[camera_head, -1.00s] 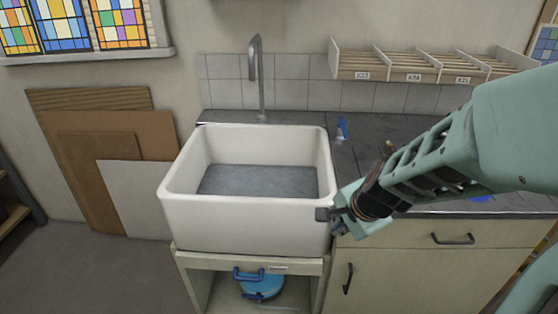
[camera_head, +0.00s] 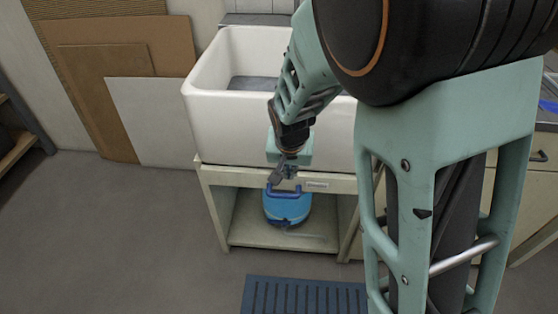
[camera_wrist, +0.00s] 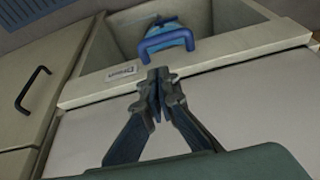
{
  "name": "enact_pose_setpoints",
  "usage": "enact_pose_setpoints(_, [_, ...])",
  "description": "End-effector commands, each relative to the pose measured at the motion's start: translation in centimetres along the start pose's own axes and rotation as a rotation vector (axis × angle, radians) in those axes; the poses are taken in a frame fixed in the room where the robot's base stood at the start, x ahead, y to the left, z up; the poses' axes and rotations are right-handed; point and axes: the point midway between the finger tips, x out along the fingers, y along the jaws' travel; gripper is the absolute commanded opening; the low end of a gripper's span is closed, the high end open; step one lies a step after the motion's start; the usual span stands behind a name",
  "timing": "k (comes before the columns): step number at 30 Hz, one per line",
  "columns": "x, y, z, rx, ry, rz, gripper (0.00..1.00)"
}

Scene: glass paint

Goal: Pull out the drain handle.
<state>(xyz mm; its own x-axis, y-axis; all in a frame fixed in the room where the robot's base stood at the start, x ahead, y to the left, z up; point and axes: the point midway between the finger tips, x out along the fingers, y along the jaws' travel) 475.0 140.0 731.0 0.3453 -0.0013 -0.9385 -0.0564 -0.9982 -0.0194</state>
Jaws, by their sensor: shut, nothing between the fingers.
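The drain handle (camera_head: 283,190) is a blue bar handle on the pale rail below the front of the white sink (camera_head: 240,115). In the wrist view the blue handle (camera_wrist: 166,44) shows just beyond my fingertips, with its bar curving outward. My gripper (camera_head: 283,175) is in front of the sink's lower edge, close above the handle. In the wrist view my gripper (camera_wrist: 158,73) is shut with its fingertips together and nothing between them. A small gap shows between the fingertips and the handle. My arm hides part of the sink front.
A blue container (camera_head: 288,208) stands in the open cabinet (camera_head: 262,241) below the sink. A small label (camera_wrist: 121,71) is on the rail beside the handle. A blue mat (camera_head: 303,297) lies on the floor. Boards (camera_head: 150,117) lean at the left wall. The floor at left is clear.

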Motion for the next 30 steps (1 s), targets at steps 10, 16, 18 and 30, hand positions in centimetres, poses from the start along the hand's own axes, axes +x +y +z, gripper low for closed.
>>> enact_pose_setpoints(10, [0.9, -0.5, 0.2, -0.044, -0.001, 0.006, 0.0])
enact_pose_setpoints(16, [1.1, -0.5, 0.3, -0.043, -0.001, 0.006, 0.0])
enact_pose_setpoints(18, [1.7, -0.4, 0.3, -0.043, -0.002, 0.007, 0.0])
enact_pose_setpoints(30, [8.6, -0.4, 0.4, -0.041, -0.003, 0.007, 0.0])
